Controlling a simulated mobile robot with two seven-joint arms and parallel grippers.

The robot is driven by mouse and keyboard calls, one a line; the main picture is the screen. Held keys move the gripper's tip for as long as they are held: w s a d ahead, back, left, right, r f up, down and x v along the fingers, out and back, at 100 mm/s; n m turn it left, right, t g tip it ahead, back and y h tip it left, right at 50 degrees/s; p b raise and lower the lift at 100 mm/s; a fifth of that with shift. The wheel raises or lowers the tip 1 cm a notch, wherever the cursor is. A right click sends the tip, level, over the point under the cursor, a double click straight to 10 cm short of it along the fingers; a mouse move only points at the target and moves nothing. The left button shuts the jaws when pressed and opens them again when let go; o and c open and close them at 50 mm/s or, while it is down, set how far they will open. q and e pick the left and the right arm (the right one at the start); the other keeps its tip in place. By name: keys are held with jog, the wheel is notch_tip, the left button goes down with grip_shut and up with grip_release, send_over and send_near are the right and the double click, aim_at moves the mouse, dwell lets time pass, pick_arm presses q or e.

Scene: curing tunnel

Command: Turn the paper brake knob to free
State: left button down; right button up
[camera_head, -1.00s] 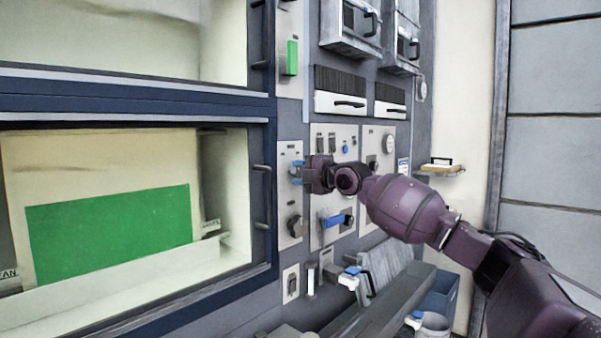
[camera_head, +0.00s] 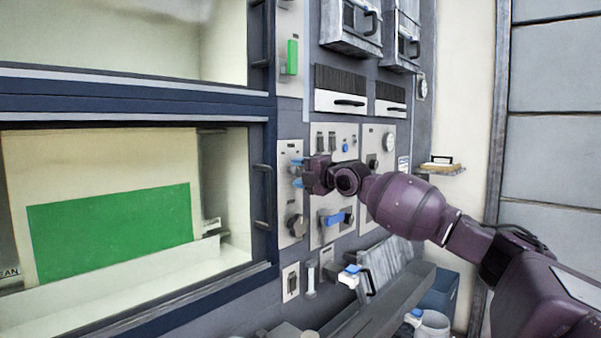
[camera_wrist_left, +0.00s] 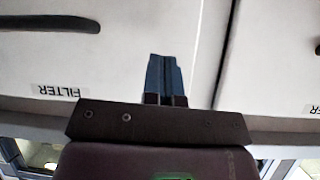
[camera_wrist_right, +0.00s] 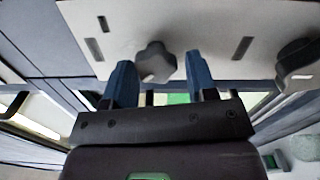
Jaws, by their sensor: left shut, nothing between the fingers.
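My right gripper (camera_head: 298,172) is open in front of a pale panel plate (camera_head: 288,205) beside the lower window. In the right wrist view, its two blue fingers (camera_wrist_right: 160,84) stand apart, with a dark lobed knob (camera_wrist_right: 155,60) showing between them. I cannot tell whether they touch it. No label there is legible, so I cannot confirm which knob is the paper brake. A dark knob (camera_head: 295,225) sits lower on the same plate. My left gripper (camera_wrist_left: 165,78) is shut and empty before white filter fronts in its wrist view; the head view does not show it.
A window frame (camera_head: 262,150) with a handle stands close left of the right gripper. Drawers (camera_head: 340,101) are above; a ledge and a blue bin (camera_head: 440,291) are below.

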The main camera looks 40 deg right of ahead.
jog(key=shift+o, duration=0.8)
pick_arm(q)
jog(key=shift+s+f, duration=0.1)
jog(key=shift+s, duration=0.15)
pick_arm(e)
jog(key=shift+r, duration=0.1)
jog(key=shift+s, duration=0.1)
jog(key=shift+s+d, duration=0.15)
jog(key=shift+s, duration=0.85)
jog(key=shift+s+d, duration=0.15)
jog(key=shift+s, duration=0.85)
jog(key=p, duration=0.2)
send_near(299, 171)
jog(key=shift+s, duration=0.55)
pick_arm(q)
notch_tip(299, 171, up, 2)
jog(key=shift+w+r, duration=0.1)
jog(key=shift+w, duration=0.05)
jog(key=shift+w+r, duration=0.1)
jog(key=shift+w, duration=0.2)
pick_arm(e)
jog(key=shift+s, duration=0.1)
